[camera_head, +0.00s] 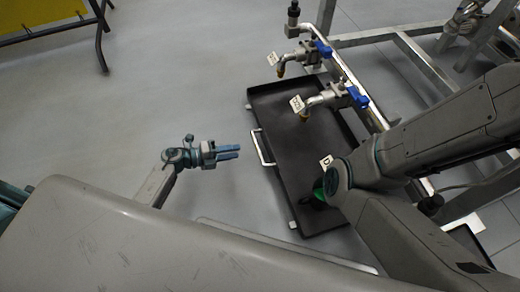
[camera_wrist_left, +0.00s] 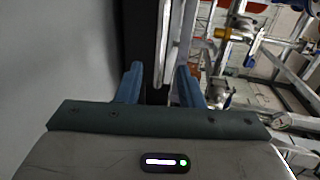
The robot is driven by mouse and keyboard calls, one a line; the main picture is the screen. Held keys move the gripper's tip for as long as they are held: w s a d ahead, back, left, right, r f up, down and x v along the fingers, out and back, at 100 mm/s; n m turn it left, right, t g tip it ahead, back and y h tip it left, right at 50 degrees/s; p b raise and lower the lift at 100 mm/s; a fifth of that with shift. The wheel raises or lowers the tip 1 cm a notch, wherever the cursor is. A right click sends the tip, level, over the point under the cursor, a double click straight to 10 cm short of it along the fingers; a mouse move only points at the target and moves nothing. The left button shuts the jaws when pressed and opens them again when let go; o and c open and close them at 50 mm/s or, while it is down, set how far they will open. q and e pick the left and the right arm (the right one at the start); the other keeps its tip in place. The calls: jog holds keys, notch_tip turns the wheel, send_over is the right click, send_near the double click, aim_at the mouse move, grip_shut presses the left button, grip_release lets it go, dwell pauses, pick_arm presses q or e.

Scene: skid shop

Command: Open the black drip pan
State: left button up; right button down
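The black drip pan (camera_head: 300,150) lies under the pipework in the head view, right of centre, with a pale bar handle (camera_head: 263,148) on its left long side. Its lower right part is hidden behind my right arm. My left gripper (camera_head: 239,152) is just left of the handle, its blue fingers pointing right toward it, with a gap between them. In the left wrist view the fingers (camera_wrist_left: 159,83) stand apart, and a pale bar, seemingly the handle, shows between and beyond them. I see no contact.
Taps with blue levers (camera_head: 356,97) and paper tags hang over the pan from a metal frame (camera_head: 350,75). A green part (camera_head: 318,190) shows by a tag marked D. A yellow-panelled stand (camera_head: 40,15) is at top left.

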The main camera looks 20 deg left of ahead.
aim_at(258, 147)
pick_arm(q)
jog(key=b+x, duration=0.3)
jog(key=x, duration=0.5)
jog(key=shift+w+d+f+b, duration=0.15)
jog(key=shift+w+d+b, duration=0.05)
jog(key=shift+d+b, duration=0.15)
jog(key=shift+w+d, duration=0.3)
jog(key=shift+d, duration=0.05)
grip_shut()
